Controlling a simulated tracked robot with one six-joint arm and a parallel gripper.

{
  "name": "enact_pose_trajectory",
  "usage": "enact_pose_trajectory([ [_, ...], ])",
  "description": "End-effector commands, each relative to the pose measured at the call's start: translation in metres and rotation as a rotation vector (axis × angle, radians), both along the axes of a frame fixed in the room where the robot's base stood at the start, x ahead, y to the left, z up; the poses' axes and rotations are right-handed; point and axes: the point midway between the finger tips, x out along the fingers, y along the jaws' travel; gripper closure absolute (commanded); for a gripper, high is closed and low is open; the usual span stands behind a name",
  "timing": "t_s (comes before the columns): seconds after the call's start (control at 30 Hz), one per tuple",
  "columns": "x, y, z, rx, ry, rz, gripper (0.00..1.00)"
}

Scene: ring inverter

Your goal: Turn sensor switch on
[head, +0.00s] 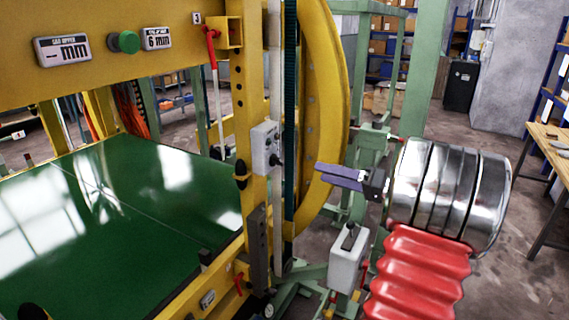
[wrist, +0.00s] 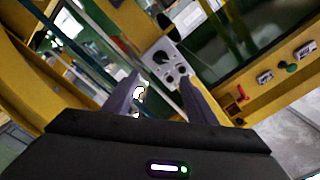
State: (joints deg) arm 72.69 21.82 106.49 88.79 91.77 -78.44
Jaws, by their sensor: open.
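A grey switch box (head: 265,148) with a black knob on its lower side is mounted on the yellow column. A grey control box with several dark knobs (wrist: 165,62) shows just beyond my fingertips in the wrist view; it seems to be the same box. No label is readable, so I cannot tell for certain which is the sensor switch. My gripper (head: 328,176) is open and empty, its purple fingers pointing left at the column, to the right of the box and a little lower. In the wrist view its fingers (wrist: 163,84) are apart, with a visible gap before the box.
A second grey box with a black lever (head: 348,258) stands below my gripper. A yellow ring (head: 325,110) curves behind the column. A green table (head: 120,220) lies at left under a yellow beam (head: 100,15) with a green button (head: 125,42). A red handle (head: 212,45) hangs nearby.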

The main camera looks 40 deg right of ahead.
Motion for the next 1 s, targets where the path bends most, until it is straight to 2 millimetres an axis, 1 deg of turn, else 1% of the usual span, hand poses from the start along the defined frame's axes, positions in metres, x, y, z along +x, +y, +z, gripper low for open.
enact_pose_trajectory([
  [0.23,0.003,0.002,0.000,0.001,0.002,0.002,0.48],
  [0.37,0.012,0.005,0.000,0.000,0.002,0.004,0.48],
  [0.57,0.037,0.015,0.000,0.001,0.002,0.005,0.48],
  [1.0,0.101,0.037,0.000,0.001,0.004,0.005,0.48],
])
